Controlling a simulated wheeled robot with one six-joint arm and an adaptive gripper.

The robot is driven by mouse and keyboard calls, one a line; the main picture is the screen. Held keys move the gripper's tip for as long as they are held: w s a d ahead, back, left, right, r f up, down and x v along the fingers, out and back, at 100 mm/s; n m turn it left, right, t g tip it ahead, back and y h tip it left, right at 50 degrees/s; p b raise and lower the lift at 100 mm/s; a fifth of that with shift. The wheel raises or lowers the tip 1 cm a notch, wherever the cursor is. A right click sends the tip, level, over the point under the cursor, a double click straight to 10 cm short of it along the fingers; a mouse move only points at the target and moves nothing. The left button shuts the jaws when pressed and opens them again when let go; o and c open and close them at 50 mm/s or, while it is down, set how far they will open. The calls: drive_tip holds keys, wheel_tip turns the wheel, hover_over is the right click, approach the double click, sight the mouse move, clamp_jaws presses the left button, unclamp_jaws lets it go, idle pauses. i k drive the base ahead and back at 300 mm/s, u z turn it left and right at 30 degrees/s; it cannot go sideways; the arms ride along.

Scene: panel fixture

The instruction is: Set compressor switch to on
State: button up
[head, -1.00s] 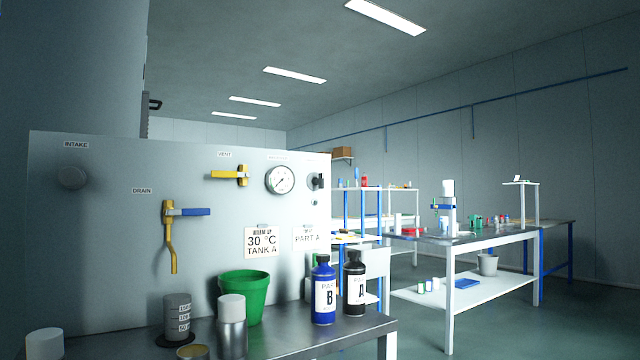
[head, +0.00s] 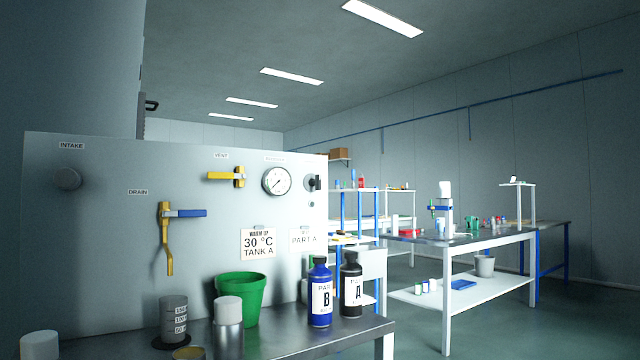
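A dark rotary switch (head: 314,183) sits at the upper right edge of the grey panel (head: 110,250), just right of the round gauge (head: 277,181). It is small and seen at a slant, so its setting cannot be read, and I cannot make out a label for it. A small round fitting (head: 311,204) is below it. My gripper is not in the head view.
The panel also carries an intake knob (head: 67,179), a yellow vent valve (head: 228,177) and a blue-handled drain valve (head: 185,213). On the bench (head: 350,334) stand a green bucket (head: 240,299), blue bottle B (head: 320,292), black bottle A (head: 351,284) and several cans. Open floor lies right.

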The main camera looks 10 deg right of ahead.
sight(312, 182)
drive_tip(key=u, duration=0.3)
drive_tip(key=k, duration=0.2)
drive_tip(key=z, duration=0.8)
drive_tip(key=i, duration=1.1)
drive_tip(key=u, duration=0.15)
